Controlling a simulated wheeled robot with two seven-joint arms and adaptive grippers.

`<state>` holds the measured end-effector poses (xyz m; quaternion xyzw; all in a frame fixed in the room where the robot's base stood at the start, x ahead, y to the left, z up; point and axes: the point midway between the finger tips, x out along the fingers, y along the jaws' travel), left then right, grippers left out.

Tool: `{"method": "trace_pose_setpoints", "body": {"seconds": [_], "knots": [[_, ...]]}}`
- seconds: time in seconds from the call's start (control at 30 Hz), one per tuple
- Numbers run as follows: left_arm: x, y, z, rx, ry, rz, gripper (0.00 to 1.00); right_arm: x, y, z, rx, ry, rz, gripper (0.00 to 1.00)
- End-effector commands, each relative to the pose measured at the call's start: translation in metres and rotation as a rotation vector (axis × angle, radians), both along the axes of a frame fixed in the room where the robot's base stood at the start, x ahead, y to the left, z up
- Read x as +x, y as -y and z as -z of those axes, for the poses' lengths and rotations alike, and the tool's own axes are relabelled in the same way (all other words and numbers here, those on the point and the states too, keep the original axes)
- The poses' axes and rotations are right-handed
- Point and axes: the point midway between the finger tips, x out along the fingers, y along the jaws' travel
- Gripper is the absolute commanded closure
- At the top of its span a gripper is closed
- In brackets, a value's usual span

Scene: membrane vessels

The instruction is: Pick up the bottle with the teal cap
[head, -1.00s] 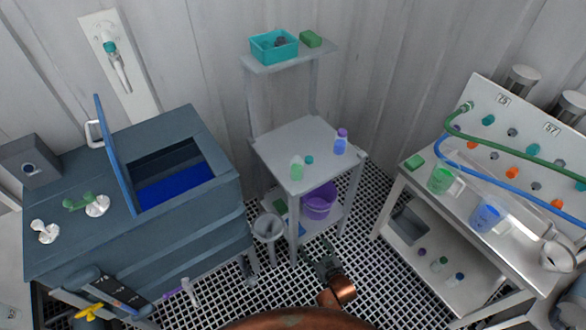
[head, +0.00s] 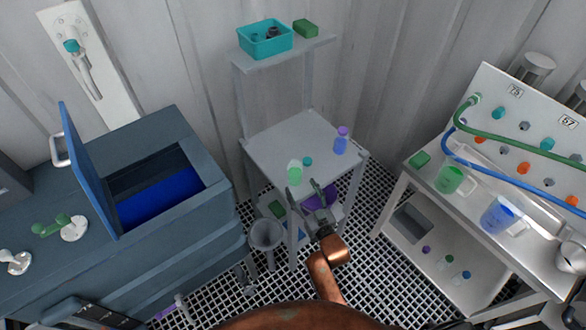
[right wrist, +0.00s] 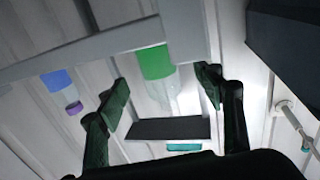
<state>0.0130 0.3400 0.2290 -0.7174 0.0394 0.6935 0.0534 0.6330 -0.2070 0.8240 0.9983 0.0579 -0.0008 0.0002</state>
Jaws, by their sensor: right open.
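A small bottle with green contents and a pale clear top (head: 294,173) stands upright at the front left of the grey middle table (head: 268,158). My right gripper (head: 321,190) is open and empty at the table's front edge, to the right of the green bottle. The right wrist view is upside down; there the green bottle (right wrist: 157,62) shows beyond and between the spread fingers, not touched. My left gripper is not in view.
A blue bottle with a purple cap (head: 341,140) stands at the table's right. A raised shelf behind holds a teal basket (head: 265,39) and green block (head: 306,28). A blue tank (head: 160,195) is left, a bench (head: 470,180) right.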

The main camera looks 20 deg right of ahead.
Motion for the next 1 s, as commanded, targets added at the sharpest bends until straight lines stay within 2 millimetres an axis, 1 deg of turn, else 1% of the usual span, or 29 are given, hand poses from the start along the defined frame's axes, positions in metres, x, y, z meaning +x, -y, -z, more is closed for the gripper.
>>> {"method": "trace_pose_setpoints", "body": {"seconds": [0.07,0.17,0.27,0.4,0.53,0.63,0.87,1.0], "knots": [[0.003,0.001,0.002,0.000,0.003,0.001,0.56,0.010,-0.003,0.000,0.000,0.002,-0.004,0.39],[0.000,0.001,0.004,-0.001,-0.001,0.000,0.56,0.021,-0.007,0.000,0.000,0.001,-0.008,0.39],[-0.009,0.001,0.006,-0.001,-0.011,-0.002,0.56,0.032,-0.008,0.001,0.000,0.000,-0.010,0.39],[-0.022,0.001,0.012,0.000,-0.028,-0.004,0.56,0.053,-0.005,0.001,-0.001,0.001,-0.010,0.39],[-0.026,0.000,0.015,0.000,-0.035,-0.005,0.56,0.069,-0.006,0.002,0.001,0.000,-0.009,0.39],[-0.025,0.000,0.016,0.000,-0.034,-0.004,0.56,0.075,-0.006,0.001,0.001,0.000,-0.007,0.39],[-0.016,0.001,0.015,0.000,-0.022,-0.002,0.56,0.075,-0.005,0.000,0.001,-0.001,-0.005,0.39],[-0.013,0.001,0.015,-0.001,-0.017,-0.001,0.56,0.075,-0.005,0.000,0.000,-0.001,-0.005,0.48]]}}
